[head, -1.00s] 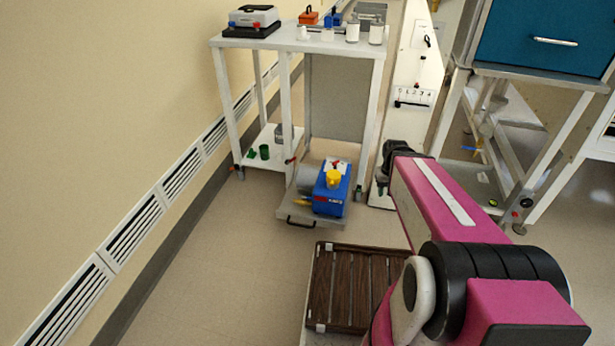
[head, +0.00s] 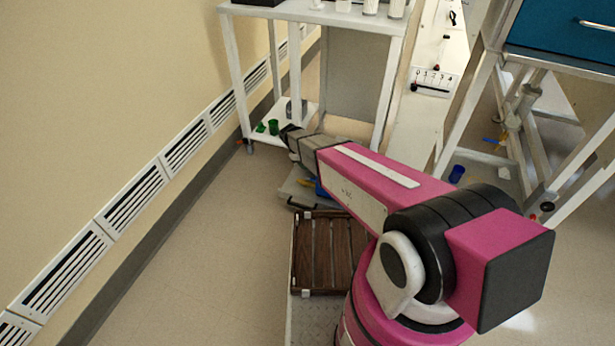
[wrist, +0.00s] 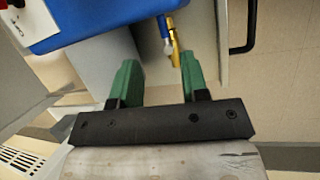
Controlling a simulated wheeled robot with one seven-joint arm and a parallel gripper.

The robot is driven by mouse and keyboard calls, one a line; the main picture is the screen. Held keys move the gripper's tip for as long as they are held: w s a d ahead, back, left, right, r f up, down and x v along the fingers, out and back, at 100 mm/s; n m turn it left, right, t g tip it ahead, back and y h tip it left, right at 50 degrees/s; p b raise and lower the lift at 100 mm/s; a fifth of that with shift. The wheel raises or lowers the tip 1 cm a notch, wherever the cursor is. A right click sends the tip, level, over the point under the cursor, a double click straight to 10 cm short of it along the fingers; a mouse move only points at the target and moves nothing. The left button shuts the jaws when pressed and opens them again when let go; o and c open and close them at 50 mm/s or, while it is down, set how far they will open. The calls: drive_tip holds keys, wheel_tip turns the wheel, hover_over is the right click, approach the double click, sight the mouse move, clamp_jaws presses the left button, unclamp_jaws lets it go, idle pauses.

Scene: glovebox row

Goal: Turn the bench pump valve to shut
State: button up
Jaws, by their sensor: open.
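The blue bench pump (wrist: 90,18) fills the top left of the wrist view. A yellow valve piece (wrist: 174,52) projects from its edge, with a small blue part beside it. My gripper (wrist: 158,68) is open and empty, its two green fingers pointing toward the pump. The yellow piece lies just beyond the right fingertip; I cannot tell whether they touch. In the head view my arm hides most of the pump, and only a blue sliver (head: 320,188) and part of its grey pull-out tray (head: 296,187) show. My gripper is hidden there.
A grey cylinder (wrist: 98,68) sits beside the pump, near the left finger. The tray's black handle (wrist: 249,25) is at the upper right. Open floor (head: 200,240) lies left of the slatted brown deck (head: 325,250).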

sight(311, 179)
drive_tip(key=shift+n, duration=0.5)
drive_tip(key=f, duration=0.4)
drive_tip(key=w+d+f, duration=0.1)
drive_tip(key=f, duration=0.2)
drive_tip(key=d+f, duration=0.1)
drive_tip(key=f, duration=0.3)
drive_tip(key=shift+w+f, duration=0.25)
drive_tip(key=shift+f, duration=0.05)
clamp_jaws()
